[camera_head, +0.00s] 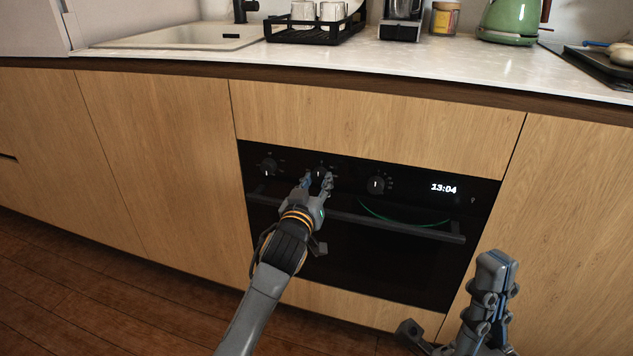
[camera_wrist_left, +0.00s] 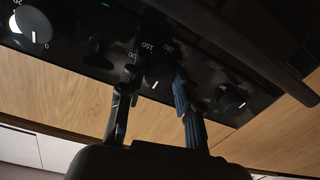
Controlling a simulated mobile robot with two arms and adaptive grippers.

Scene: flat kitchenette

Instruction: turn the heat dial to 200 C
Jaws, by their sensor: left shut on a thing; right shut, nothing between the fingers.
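The heat dial (camera_head: 320,171) is the middle one of three black dials on the oven panel. In the left wrist view the heat dial (camera_wrist_left: 158,76) sits between my fingers, with numbers such as 150 and 180 printed upside down around it. A short white pointer mark shows at its lower edge. I cannot read exactly which number it points to. My left gripper (camera_head: 318,182) is shut on this dial; it also shows in the left wrist view (camera_wrist_left: 154,92). My right gripper (camera_head: 497,262) is shut and empty, low at the right, apart from the oven.
A left dial (camera_head: 268,167) and a right dial (camera_head: 376,185) flank the heat dial. The oven handle (camera_head: 395,224) runs below the panel, under my left gripper. A lit clock (camera_head: 443,188) reads 13:04. The countertop (camera_head: 170,57) overhangs above.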

